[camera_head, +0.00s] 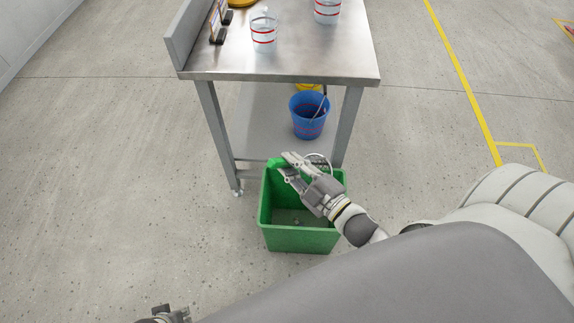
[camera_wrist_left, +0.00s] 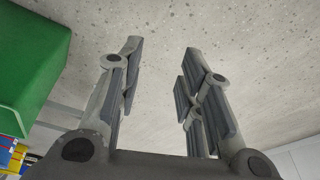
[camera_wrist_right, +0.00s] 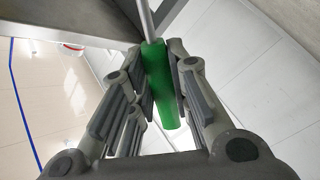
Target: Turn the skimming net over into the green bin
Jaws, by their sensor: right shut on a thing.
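My right gripper (camera_head: 288,166) is over the back part of the green bin (camera_head: 300,240), which stands on the floor in front of the steel table. In the right wrist view, its fingers are shut on the green handle (camera_wrist_right: 160,85) of the skimming net, and a metal rod runs on from the handle. In the head view, a pale ring (camera_head: 320,159), seemingly the net's hoop, shows behind the gripper near the bin's back rim; its mesh and tilt are unclear. A small dark spot shows on the bin's floor. My left gripper (camera_wrist_left: 163,50) is open and empty, low beside the bin.
The steel table (camera_head: 290,72) carries white buckets with red bands (camera_head: 264,36). On its lower shelf stands a blue bucket (camera_head: 309,122) with a thin rod in it, and a yellow item behind. Floor left of the bin is clear.

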